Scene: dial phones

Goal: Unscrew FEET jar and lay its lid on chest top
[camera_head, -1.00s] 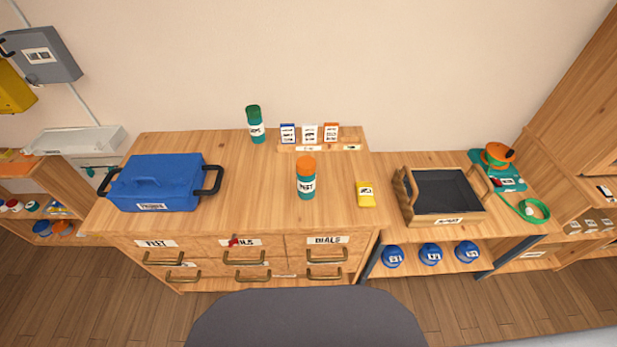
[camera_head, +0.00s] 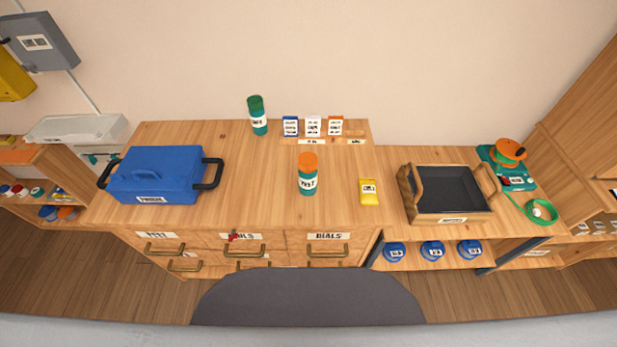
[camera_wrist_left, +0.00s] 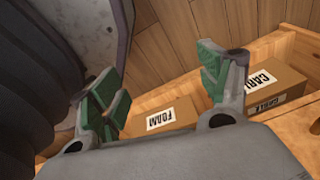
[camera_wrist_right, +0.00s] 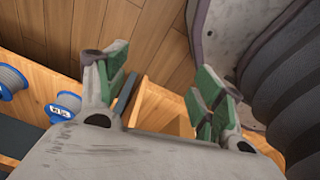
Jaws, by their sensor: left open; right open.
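The FEET jar (camera_head: 308,178) has a teal body, a white label and an orange lid (camera_head: 308,161). It stands upright on the chest top (camera_head: 255,185), right of the middle, with the lid on it. Neither gripper shows in the head view. In the left wrist view my left gripper (camera_wrist_left: 165,85) is open and empty, above boxes marked FOAM and CABLE. In the right wrist view my right gripper (camera_wrist_right: 155,85) is open and empty, above the floor and a low wooden unit.
A blue toolbox (camera_head: 155,178) stands on the left of the chest top. A green jar (camera_head: 258,118) and several small boxes (camera_head: 312,127) stand at the back. A yellow packet (camera_head: 369,191) lies right of the FEET jar. A dark tray (camera_head: 447,190) stands on the right shelf.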

